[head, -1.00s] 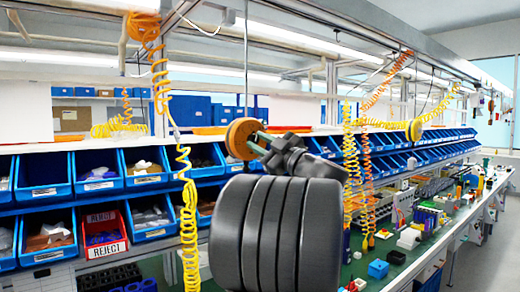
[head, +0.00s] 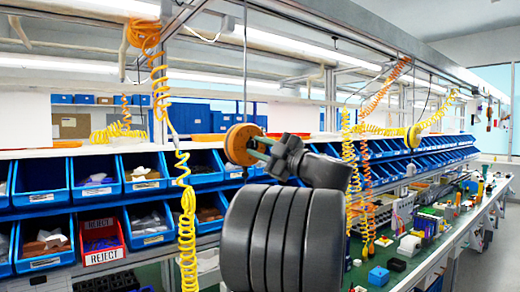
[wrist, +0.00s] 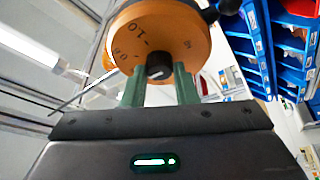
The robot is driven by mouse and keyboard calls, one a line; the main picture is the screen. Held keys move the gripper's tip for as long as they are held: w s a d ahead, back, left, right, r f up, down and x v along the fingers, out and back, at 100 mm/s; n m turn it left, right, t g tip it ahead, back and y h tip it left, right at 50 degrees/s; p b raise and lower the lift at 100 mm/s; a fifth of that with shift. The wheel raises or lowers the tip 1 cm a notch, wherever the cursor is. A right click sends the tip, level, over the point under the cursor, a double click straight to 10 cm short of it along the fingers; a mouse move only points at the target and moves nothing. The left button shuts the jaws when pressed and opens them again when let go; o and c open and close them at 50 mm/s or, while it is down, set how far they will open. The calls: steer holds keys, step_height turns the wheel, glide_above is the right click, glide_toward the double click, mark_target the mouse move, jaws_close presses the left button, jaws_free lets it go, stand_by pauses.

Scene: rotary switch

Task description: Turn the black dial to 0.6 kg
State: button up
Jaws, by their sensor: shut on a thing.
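An orange round scale (head: 240,143) hangs in the middle of the head view, left of my arm. The wrist view shows its orange face (wrist: 158,36) close up, with dark numbers, "1.0" among them. The small black dial (wrist: 159,65) sits at the centre of the face and bears a short white mark. My gripper (wrist: 159,80) has its two green fingers on either side of the dial, shut on it. In the head view, my gripper (head: 259,147) reaches the scale from the right, and the dial is hidden. The exact reading is unclear.
A black ball-like part (wrist: 231,6) is at the upper right of the scale. Blue bins (head: 90,180) line the shelves behind. Yellow coiled hoses (head: 187,220) hang left of my arm. A green workbench (head: 405,262) runs along the right.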

steer(key=o, duration=1)
steer(key=b+v, duration=0.3)
steer(key=v, duration=1.1)
steer(key=shift+a, duration=0.15)
steer(key=p+x, duration=0.3)
steer(key=x, duration=1)
steer(key=shift+w+a+r, duration=0.1)
steer(key=shift+w+a, duration=0.2)
